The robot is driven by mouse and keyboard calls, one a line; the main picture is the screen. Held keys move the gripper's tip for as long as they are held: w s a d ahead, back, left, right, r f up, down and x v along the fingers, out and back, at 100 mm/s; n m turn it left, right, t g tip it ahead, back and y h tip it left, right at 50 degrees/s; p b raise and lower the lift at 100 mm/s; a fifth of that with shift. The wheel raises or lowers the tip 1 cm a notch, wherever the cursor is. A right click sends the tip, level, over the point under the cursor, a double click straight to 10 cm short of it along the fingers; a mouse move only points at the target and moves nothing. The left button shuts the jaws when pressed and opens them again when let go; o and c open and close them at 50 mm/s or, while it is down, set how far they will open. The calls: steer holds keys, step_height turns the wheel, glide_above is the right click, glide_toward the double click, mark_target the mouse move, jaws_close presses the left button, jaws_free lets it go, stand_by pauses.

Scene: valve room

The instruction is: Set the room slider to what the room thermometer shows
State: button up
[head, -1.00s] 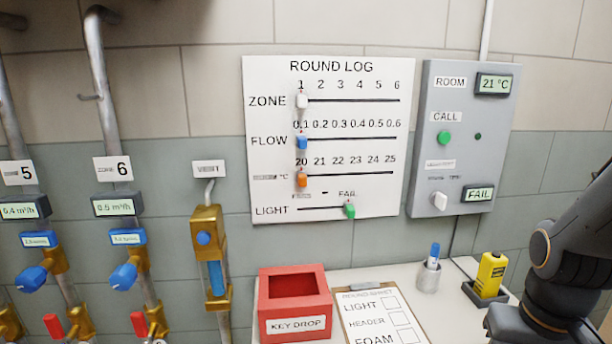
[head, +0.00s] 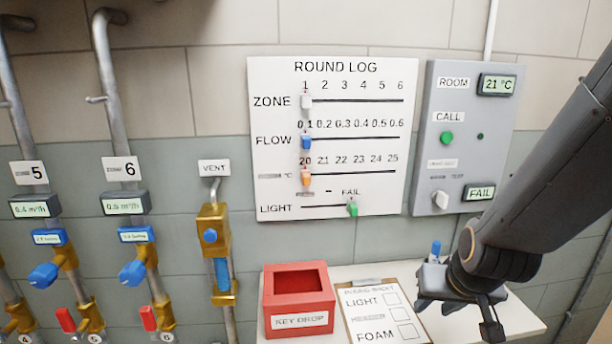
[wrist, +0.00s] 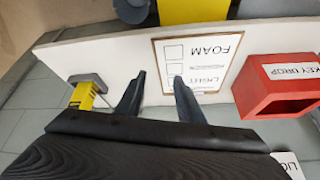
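The room display (head: 497,85) at the upper right reads 21 °C. The orange slider knob (head: 306,177) on the white ROUND LOG board (head: 411,90) sits under 20 at the left end of its °C track, whose scale runs from 20 to 25. My gripper (head: 476,322) is low at the right in front of the shelf, below and right of the board and well apart from it. In the wrist view my gripper (wrist: 160,78) shows two separated fingers with nothing between them, with the shelf and clipboard beyond.
A white knob (head: 306,102) is at zone 1, a blue knob (head: 306,142) at flow 0.1, and a green knob (head: 352,209) under FAIL. A red key drop box (head: 298,300) and clipboard (head: 380,315) occupy the shelf. A yellow device (wrist: 85,97) shows in the wrist view.

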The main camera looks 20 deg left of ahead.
steer(key=w+a+r+n+t+y+p, duration=0.1)
steer(key=w+a+r+t, duration=0.25)
steer(key=a, duration=0.55)
steer(key=n+t+y+p, duration=0.25)
steer(key=t+y, duration=0.25)
steer(key=t, duration=0.3)
glide_toward(307, 179)
steer(key=w, duration=0.1)
steer(key=shift+g, duration=0.25)
steer(key=shift+p+x, duration=1.45)
steer(key=shift+x, duration=2.65)
steer(key=shift+a+r, duration=0.15)
jaws_close()
